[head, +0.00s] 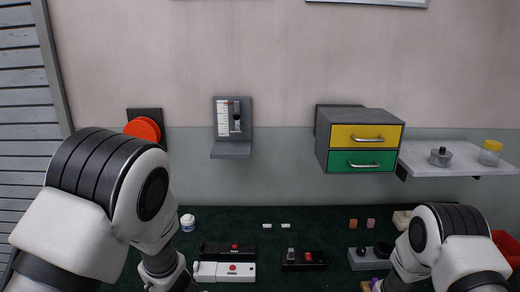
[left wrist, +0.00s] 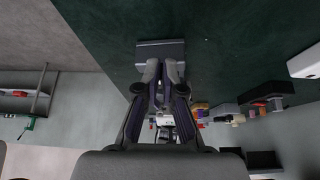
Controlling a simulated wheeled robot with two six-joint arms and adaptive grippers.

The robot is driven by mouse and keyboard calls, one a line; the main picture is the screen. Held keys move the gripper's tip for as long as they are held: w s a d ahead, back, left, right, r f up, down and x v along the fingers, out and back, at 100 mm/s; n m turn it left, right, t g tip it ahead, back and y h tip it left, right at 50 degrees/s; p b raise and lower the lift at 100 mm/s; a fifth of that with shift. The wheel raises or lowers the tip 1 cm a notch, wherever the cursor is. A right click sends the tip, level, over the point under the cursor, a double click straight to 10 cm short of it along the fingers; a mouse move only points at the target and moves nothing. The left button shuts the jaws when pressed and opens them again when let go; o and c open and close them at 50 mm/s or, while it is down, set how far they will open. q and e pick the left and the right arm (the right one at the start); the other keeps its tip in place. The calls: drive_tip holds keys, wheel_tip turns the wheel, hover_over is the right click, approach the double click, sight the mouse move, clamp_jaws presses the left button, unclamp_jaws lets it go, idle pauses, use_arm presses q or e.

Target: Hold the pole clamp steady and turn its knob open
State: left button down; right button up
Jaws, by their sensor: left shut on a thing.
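In the left wrist view, my left gripper (left wrist: 161,72) is shut at the near edge of a grey block (left wrist: 160,49), which I take to be the pole clamp. The fingers hide much of it, and I cannot make out its knob. In the head view, my left arm hides the clamp, and only the gripper's base shows at the bottom edge. My right arm comes in at the lower right of the head view. Its fingers are mostly hidden or cut off by the frame, so I cannot tell their opening.
The dark green bench carries black and white switch boxes (head: 236,271), a black box (head: 303,260) and small blocks.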

use_arm(q)
drive_tip(key=shift+s+a, duration=0.1)
drive_tip(key=shift+a, duration=0.15)
use_arm(e)
drive_tip(key=shift+w, duration=0.1)
drive_tip(key=shift+c, duration=0.3)
use_arm(q)
drive_tip(key=shift+r, duration=0.2)
drive_tip(key=shift+w+r, duration=1.4)
drive_tip(key=shift+r, duration=1.85)
drive_tip(key=shift+d+f, duration=0.2)
drive_tip(key=shift+f, duration=3.25)
use_arm(e)
drive_tip(key=shift+f, duration=0.1)
use_arm(q)
drive_tip(key=shift+s+d, duration=0.4)
drive_tip(key=shift+d, duration=0.15)
drive_tip(key=shift+s+a, duration=0.1)
drive_tip(key=shift+s, duration=0.15)
drive_tip(key=shift+s, duration=0.4)
drive_tip(key=shift+s, duration=0.2)
use_arm(e)
drive_tip(key=shift+o, duration=0.2)
